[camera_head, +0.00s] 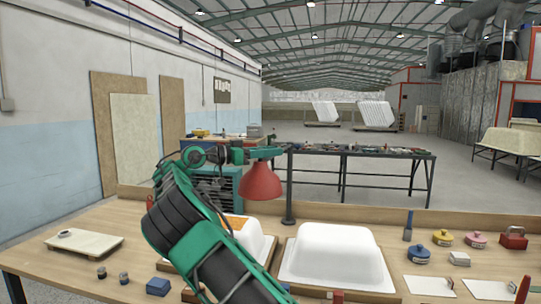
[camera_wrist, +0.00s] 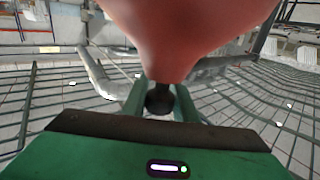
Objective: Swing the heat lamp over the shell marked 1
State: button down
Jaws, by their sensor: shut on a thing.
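The heat lamp has a red shade (camera_head: 261,182) that hangs from a dark post (camera_head: 289,185) at the back of the bench. The shade also fills the top of the wrist view (camera_wrist: 185,30). My gripper (camera_head: 243,155) is shut on a dark round knob (camera_wrist: 160,102) of the lamp, just by the shade. In the head view the shade appears above the back right of the left white shell (camera_head: 255,240), which has an orange patch and is partly hidden by my arm. The right white shell (camera_head: 335,255) lies right of the shade. I cannot read a number on either shell.
The wooden bench (camera_head: 120,255) carries a pale board (camera_head: 84,243) at left and a blue block (camera_head: 158,286). At right stand several coloured pots (camera_head: 475,239), a red box (camera_head: 513,238) and white sheets (camera_head: 429,285). A long table (camera_head: 360,155) stands behind.

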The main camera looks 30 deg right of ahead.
jog(key=shift+w+a+r, duration=0.1)
jog(key=shift+w+a, duration=0.15)
jog(key=shift+w, duration=0.25)
jog(key=c, duration=1.4)
grip_release()
jog(key=shift+w, duration=0.1)
jog(key=shift+c, duration=0.2)
jog(key=shift+a, duration=0.1)
jog(key=shift+w+a, duration=0.2)
jog(key=shift+a, duration=0.85)
jog(key=shift+w+a, duration=0.15)
jog(key=shift+a, duration=0.95)
jog(key=shift+w+a, duration=0.2)
jog(key=shift+a, duration=0.85)
jog(key=shift+w+a, duration=0.15)
jog(key=shift+a, duration=0.95)
jog(key=shift+w+a, duration=0.1)
jog(key=shift+a, duration=1)
